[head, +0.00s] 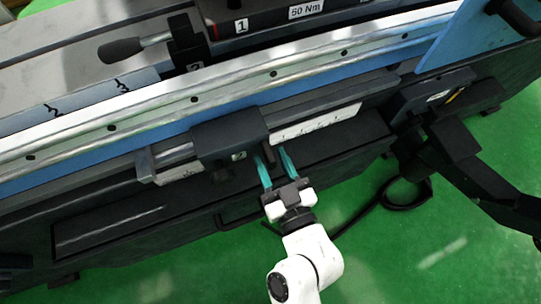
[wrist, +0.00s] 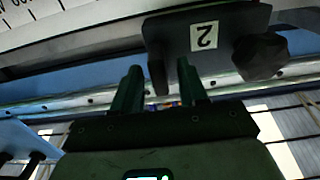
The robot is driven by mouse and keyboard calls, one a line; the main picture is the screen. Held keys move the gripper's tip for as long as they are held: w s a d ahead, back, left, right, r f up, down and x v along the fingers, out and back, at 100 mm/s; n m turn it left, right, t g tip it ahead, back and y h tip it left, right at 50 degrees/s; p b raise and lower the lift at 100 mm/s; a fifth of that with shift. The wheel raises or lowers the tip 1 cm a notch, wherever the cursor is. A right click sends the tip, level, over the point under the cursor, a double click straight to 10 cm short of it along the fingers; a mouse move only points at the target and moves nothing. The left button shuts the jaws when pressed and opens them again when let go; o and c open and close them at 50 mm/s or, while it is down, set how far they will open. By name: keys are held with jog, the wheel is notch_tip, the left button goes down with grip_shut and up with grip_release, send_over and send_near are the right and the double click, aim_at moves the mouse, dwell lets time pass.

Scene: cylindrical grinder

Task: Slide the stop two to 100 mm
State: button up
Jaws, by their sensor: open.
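Stop two is a dark block (head: 225,138) with a small "2" label, sitting on a rail with a white scale (head: 318,122). The scale shows on both sides of the block; its figures are too small to read. In the wrist view the stop (wrist: 180,38) is at the upper right, its label upside down, with a dark knob (wrist: 262,57). A narrow dark tab (wrist: 156,72) hangs from its edge. My gripper (head: 270,155) is open, its teal fingers pointing at the tab. In the wrist view the tab appears between the fingertips; contact cannot be told.
A pale guide rail (head: 220,88) with bolts runs above the stop's rail. A black-knobbed lever (head: 120,50) and a panel marked "1" and "50 Nm" (head: 270,18) are at the top. A dark bracket (head: 455,140) stands to the right. Green floor (head: 420,255) is below.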

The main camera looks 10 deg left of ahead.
jog(key=b+v, duration=0.2)
jog(key=v, duration=0.7)
jog(key=shift+s+d, duration=0.15)
jog(key=shift+s, duration=0.1)
